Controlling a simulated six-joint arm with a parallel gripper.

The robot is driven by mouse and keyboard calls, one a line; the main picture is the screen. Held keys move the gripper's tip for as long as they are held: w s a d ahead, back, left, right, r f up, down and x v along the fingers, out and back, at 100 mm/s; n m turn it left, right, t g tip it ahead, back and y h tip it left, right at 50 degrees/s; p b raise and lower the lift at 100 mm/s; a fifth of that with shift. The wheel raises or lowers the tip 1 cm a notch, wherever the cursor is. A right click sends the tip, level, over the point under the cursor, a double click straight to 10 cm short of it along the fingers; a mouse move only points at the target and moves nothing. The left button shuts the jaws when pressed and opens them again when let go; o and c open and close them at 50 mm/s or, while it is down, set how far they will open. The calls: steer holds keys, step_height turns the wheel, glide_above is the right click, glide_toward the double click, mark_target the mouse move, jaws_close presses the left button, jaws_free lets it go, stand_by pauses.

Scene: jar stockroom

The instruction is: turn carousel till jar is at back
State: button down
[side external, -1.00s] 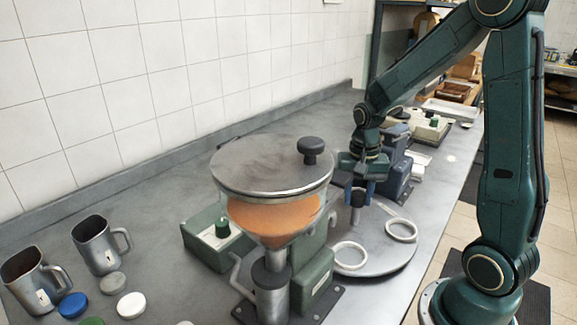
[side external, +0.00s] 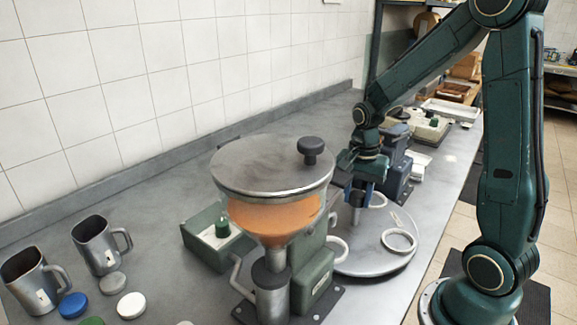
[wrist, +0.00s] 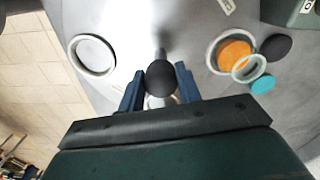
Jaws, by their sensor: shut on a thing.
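The carousel (side external: 365,262) is a round grey turntable with white rings on it. One ring (side external: 398,241) is at the right front, one (side external: 337,250) is partly behind the hopper, and one (side external: 377,198) is at the back, beside my gripper. My gripper (side external: 358,190) is shut on the dark knob of the carousel's centre post (side external: 356,215). In the wrist view the round black knob (wrist: 160,78) sits between the blue fingers. I cannot identify the jar with certainty. An orange disc (wrist: 236,53) shows inside the right-hand ring, overlapped by a pale rim (wrist: 250,68).
A hopper (side external: 270,180) with orange contents stands close at the carousel's left front and hides part of it. In the wrist view, a teal disc (wrist: 263,84) and a dark disc (wrist: 277,47) lie at the right. Metal jugs (side external: 100,247) stand far left.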

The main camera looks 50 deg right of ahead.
stand_by(0.4)
steer(key=c, duration=1)
jaws_free()
steer(key=shift+o, duration=0.2)
step_height(320, 180, up, 14)
steer(key=shift+a, duration=0.1)
steer(key=s+a+r+n+t, duration=0.1)
steer(key=s+a+n+t, duration=0.4)
steer(key=s+a+n, duration=0.7)
steer(key=shift+a+r+n+t, duration=0.3)
steer(key=shift+r+n, duration=0.1)
steer(key=shift+n, duration=1.4)
